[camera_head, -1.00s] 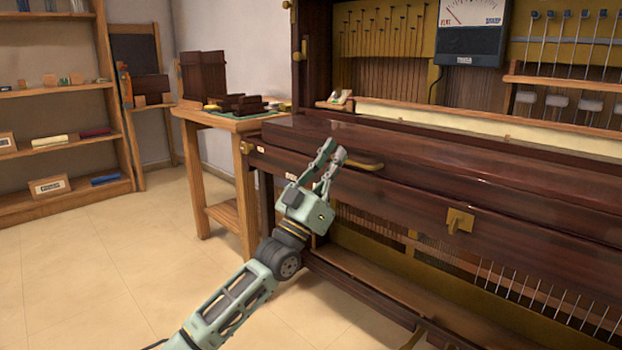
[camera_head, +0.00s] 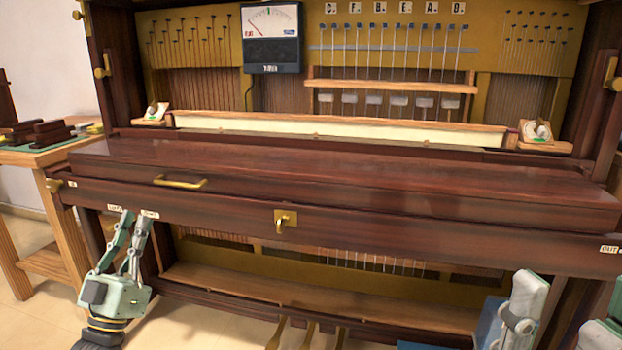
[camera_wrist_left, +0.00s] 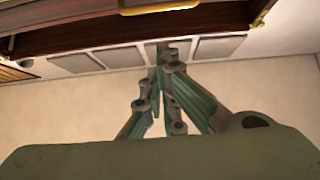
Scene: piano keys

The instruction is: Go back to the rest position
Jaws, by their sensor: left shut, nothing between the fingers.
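My left gripper (camera_head: 136,216) is at the lower left of the head view, in front of the piano's lower left part. It is shut and holds nothing. In the left wrist view its fingers (camera_wrist_left: 166,52) come together, with the piano's dark wood edge beyond them. The upright piano's closed dark wood lid (camera_head: 350,190) spans the head view, with a brass handle (camera_head: 180,182) on its left part. The gripper is below that handle and apart from it. Parts of my right gripper (camera_head: 560,310) show at the lower right, cut off by the frame; its opening is unclear.
A brass lock plate (camera_head: 286,219) sits at the middle of the piano front. A meter (camera_head: 271,36) stands above. A wooden side table (camera_head: 40,155) with dark blocks is at the left. Brass pedals (camera_head: 308,335) show at the bottom. Bare floor lies at the lower left.

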